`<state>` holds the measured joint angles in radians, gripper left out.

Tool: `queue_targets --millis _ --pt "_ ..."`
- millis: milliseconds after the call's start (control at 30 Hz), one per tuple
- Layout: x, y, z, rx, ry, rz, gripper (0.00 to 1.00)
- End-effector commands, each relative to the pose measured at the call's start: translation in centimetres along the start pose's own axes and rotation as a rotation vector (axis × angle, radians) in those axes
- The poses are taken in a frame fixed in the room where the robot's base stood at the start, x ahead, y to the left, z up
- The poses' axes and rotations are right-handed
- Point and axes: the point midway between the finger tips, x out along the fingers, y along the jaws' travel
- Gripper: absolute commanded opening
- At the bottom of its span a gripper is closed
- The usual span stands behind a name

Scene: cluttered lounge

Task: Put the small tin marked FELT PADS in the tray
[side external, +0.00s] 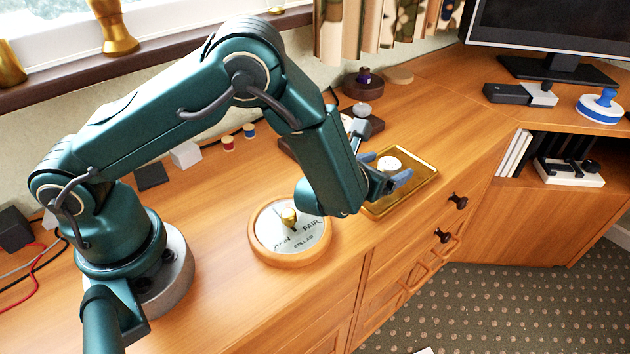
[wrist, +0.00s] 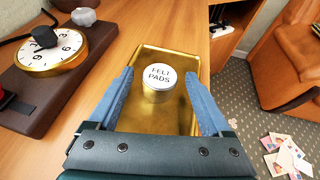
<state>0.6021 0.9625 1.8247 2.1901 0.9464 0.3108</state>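The small round tin (wrist: 160,84), with a white lid reading FELT PADS, stands upright on the floor of the brass-coloured tray (wrist: 168,118). In the side view the tin (side external: 390,164) and the tray (side external: 422,170) are near the desk's front edge. My gripper (wrist: 158,78) is open over the tray. Its two blue fingers lie left and right of the tin, with a visible gap on each side. In the side view my gripper (side external: 387,168) partly hides the tray's near left part.
A round wooden-rimmed dial (side external: 290,232) lies left of the tray, close to my forearm. A dark clock-like board (wrist: 45,75) lies left of the tray in the wrist view. The desk's front edge and drawer knobs (side external: 457,201) are close by.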

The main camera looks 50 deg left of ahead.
Motion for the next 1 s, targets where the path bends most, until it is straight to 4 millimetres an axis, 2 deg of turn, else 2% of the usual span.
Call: queue_targets --millis 267,367,533,800,1000 --pt "-0.1 0.0 0.2 0.0 0.0 0.0 0.83" --pt "-0.7 -0.1 0.3 0.002 0.002 -0.002 0.83" --pt "-3.4 -0.1 0.3 0.004 0.001 -0.004 0.83" --pt "-9.2 -0.1 0.3 0.003 0.0 -0.007 0.83" --pt "-11.6 -0.1 0.3 0.001 -0.001 -0.003 0.83"
